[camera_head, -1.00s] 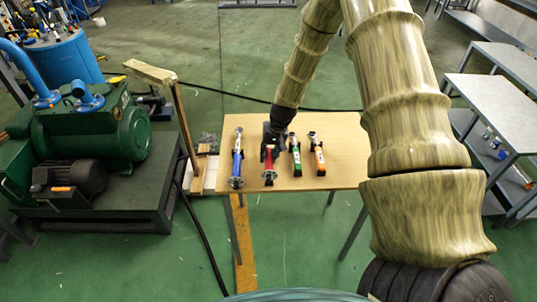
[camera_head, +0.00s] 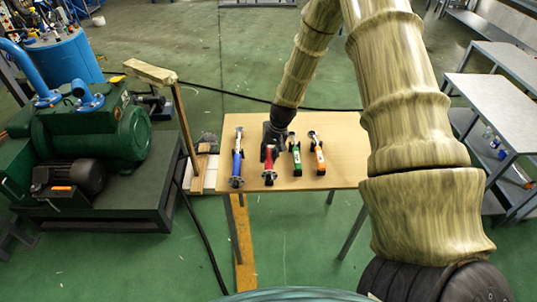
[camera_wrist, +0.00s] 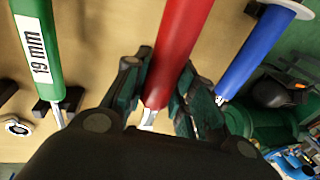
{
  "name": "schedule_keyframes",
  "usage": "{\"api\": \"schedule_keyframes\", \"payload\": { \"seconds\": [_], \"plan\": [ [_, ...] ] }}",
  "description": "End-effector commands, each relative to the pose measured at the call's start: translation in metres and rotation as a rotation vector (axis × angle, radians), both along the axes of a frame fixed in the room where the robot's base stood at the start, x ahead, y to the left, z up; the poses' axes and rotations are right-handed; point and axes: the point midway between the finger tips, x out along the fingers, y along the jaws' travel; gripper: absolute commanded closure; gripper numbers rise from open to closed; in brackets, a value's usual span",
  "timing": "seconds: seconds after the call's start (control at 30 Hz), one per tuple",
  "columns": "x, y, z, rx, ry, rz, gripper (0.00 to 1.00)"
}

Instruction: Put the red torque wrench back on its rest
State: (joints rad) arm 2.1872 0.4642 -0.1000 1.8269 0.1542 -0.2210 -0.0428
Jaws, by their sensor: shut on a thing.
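The red torque wrench (camera_head: 269,168) is at the table's near half, between a blue wrench (camera_head: 237,160) and a green wrench (camera_head: 295,158). My gripper (camera_head: 271,148) is over its far part. In the wrist view my gripper (camera_wrist: 158,100) has its fingers on both sides of the red wrench (camera_wrist: 177,50), around the lower end of the red handle by the bare metal shaft. The wrench's far end is hidden behind my gripper. I cannot tell whether it touches its rest.
An orange wrench (camera_head: 317,157) lies right of the green one, labelled 19 mm in the wrist view (camera_wrist: 38,50). Small dark rests (camera_wrist: 62,103) hold the neighbours. The table's right side (camera_head: 345,150) is clear. A wooden post (camera_head: 186,125) stands left of the table.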

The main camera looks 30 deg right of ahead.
Motion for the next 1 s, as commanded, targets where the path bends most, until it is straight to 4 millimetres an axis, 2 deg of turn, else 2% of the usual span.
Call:
{"api": "schedule_keyframes", "payload": {
  "seconds": [1.0],
  "plan": [
    [0.001,0.000,-0.019,0.000,-0.002,0.000,1.00]
  ]
}}
